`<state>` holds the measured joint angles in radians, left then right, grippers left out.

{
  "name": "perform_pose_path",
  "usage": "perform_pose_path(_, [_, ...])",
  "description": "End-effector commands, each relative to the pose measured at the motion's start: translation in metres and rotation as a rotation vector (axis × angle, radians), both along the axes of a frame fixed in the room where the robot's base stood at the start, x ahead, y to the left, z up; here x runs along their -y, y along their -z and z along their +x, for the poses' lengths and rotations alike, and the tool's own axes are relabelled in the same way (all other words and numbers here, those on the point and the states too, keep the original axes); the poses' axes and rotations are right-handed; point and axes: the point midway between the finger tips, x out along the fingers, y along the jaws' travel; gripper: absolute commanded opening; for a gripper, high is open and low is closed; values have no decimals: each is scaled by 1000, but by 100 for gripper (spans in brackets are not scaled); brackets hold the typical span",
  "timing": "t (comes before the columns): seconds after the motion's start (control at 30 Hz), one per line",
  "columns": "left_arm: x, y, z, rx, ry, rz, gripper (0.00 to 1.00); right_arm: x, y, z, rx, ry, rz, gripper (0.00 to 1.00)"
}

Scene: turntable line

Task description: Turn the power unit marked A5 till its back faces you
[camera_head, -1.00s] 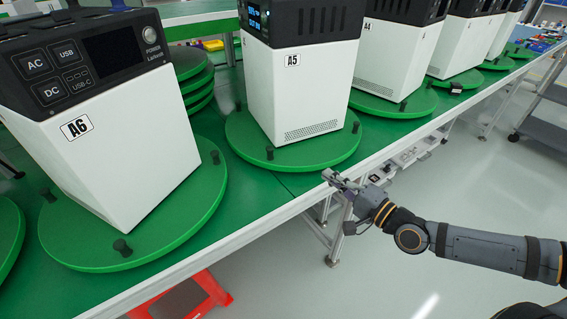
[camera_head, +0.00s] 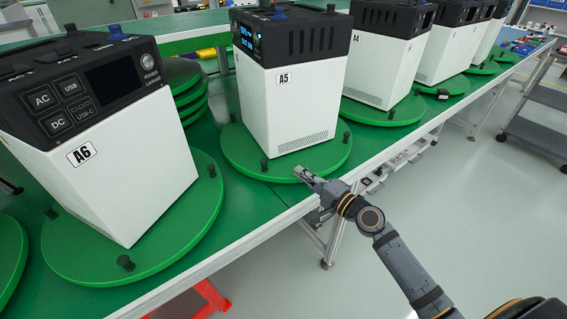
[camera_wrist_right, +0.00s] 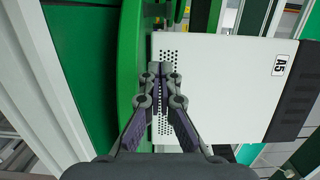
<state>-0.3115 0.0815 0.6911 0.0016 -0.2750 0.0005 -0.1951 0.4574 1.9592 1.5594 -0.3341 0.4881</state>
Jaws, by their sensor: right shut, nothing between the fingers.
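The power unit A5 (camera_head: 290,105), white with a black top, stands upright on a round green turntable (camera_head: 237,152). Its vented, A5-marked side shows broadly, and its lit blue display (camera_head: 246,38) is seen at a slant on the left. Its back is hidden. Dark pegs stand on the rim, one at the front (camera_head: 264,165) and one at the right (camera_head: 346,138). My right gripper (camera_head: 302,173) is shut and empty at the turntable's near edge; touching cannot be told. The wrist view shows the closed fingers (camera_wrist_right: 160,72) before the unit's vents. My left gripper is out of view.
The unit marked A6 (camera_head: 130,190) stands on its own turntable (camera_head: 75,255) at the left. The unit marked A4 (camera_head: 380,75) and others stand to the right. Stacked green discs (camera_head: 187,100) lie behind.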

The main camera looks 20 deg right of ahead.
Motion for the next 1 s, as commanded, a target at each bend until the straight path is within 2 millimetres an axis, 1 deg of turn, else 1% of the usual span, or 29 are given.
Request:
perform_pose_path(0.03, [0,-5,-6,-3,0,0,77,-4,-6,12,4,5,9,0])
perform_pose_path(0.1, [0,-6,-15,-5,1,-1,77,-12,-5,24,3,2,8,0])
perform_pose_path(0.2, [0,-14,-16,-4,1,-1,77,-27,-4,27,-1,2,7,0])
perform_pose_path(0.3, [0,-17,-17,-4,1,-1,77,-38,-3,31,0,2,4,0])
perform_pose_path(0.4, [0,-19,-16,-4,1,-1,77,-45,-1,33,-1,2,2,0])
perform_pose_path(0.5, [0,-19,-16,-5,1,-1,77,-48,0,33,0,2,1,0])
perform_pose_path(0.8, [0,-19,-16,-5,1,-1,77,-48,0,33,0,3,0,0])
perform_pose_path(1.0, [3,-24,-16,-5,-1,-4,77,-49,-1,34,0,30,3,0])
